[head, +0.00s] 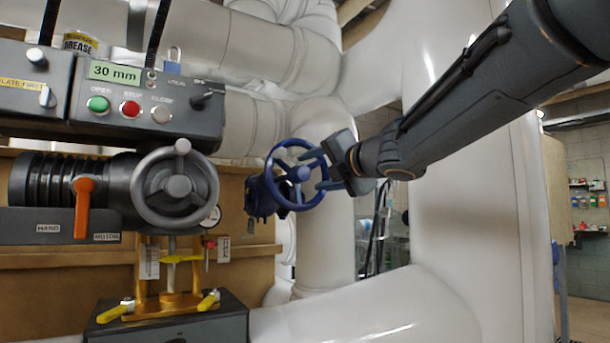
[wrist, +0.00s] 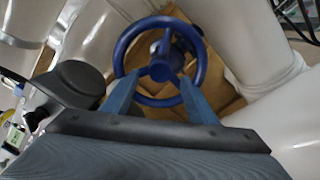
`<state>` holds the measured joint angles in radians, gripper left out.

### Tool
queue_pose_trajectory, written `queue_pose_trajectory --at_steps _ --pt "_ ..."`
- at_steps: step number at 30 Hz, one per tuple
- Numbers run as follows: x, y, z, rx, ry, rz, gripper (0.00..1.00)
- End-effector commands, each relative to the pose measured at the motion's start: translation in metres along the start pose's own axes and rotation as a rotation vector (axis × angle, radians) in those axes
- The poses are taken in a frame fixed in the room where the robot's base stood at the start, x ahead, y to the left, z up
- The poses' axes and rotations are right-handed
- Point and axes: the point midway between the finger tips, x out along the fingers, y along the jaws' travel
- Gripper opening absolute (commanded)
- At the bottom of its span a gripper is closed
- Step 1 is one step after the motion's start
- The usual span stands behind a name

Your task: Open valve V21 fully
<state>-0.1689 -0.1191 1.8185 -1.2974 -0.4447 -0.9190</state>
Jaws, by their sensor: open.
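A blue spoked handwheel (head: 300,174) is on a blue valve body (head: 261,196) at the middle of the head view. In the wrist view the handwheel (wrist: 161,70) faces me, with its hub between my fingers. My gripper (head: 316,171) is open at the wheel's right side. In the wrist view the fingertips of my gripper (wrist: 157,80) overlap the wheel's lower part; I cannot tell whether they touch it. A second, grey handwheel (head: 176,185) is on a motor actuator (head: 75,178) at the left. I see no V21 label on either valve.
A control box (head: 150,95) with a "30 mm" display and OPEN, STOP and CLOSE buttons is above the actuator. An orange lever (head: 83,208) hangs beside HAND and MOTOR labels. Large white pipes (head: 462,200) crowd the back and right. A grease can (head: 80,42) stands on top.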

Motion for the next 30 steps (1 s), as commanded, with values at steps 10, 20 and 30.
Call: queue_pose_trajectory --at_steps 10,20,30 --pt "-0.0009 0.003 0.003 0.254 -0.001 -0.003 0.53" --pt "-0.0007 0.0022 0.0028 0.623 -0.001 -0.002 0.53" --pt "-0.0004 0.0006 0.002 0.771 -0.001 -0.002 0.53"
